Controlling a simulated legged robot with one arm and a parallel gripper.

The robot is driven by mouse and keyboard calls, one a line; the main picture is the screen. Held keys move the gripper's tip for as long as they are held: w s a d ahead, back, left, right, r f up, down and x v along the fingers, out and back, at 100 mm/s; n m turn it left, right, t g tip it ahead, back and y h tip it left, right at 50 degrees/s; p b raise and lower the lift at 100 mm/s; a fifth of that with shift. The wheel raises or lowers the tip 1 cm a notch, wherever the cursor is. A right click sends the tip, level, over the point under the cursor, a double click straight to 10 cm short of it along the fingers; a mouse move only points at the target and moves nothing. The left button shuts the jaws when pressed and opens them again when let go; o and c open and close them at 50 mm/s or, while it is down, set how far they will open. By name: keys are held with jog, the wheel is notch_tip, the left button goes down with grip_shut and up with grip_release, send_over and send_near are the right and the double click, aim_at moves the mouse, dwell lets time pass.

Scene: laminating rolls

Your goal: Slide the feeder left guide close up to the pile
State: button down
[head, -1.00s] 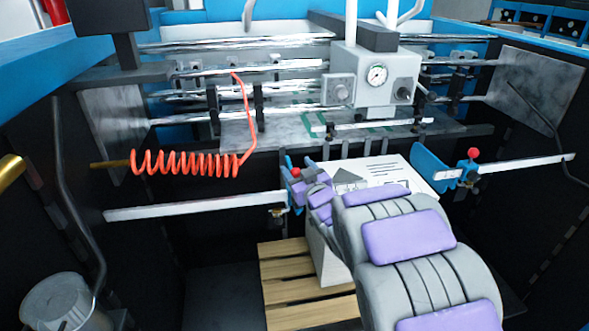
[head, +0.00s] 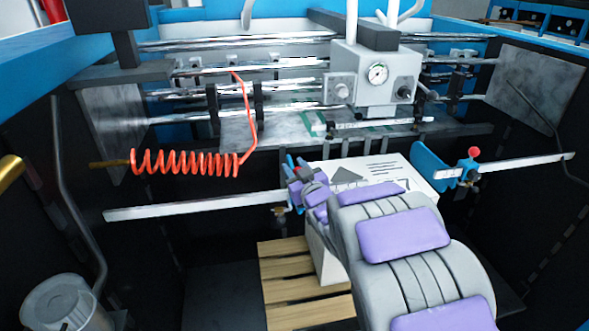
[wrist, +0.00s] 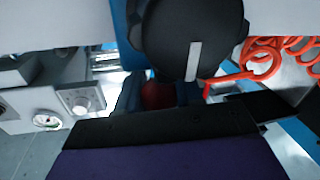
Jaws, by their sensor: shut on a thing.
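The left guide (head: 291,168) is a blue piece on the left white rail (head: 195,206). It stands at the left edge of the pile (head: 350,172), a white printed stack; my arm hides part of both, and I cannot tell whether they touch. My gripper (head: 303,176) is shut on the left guide at its red knob. In the wrist view the red knob (wrist: 158,95) shows between dark gripper parts. The right guide (head: 432,168), blue with a red knob, stands at the pile's right side on its own rail.
The pile stands on a wooden pallet (head: 285,282). A coiled orange hose (head: 185,162) hangs above the left rail. A gauge box (head: 372,75) and metal bars are behind the pile. A grey bucket (head: 62,303) stands at the lower left. The left rail is clear left of the guide.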

jog(key=w+d+p, duration=0.2)
jog(key=d+p, duration=0.2)
jog(key=d, duration=0.4)
jog(key=shift+f, duration=0.15)
jog(key=shift+w, duration=0.1)
jog(key=c, duration=0.8)
grip_release()
jog(key=shift+a, duration=0.1)
jog(key=shift+o, duration=0.2)
jog(key=b+v, duration=0.2)
jog(key=v, duration=1)
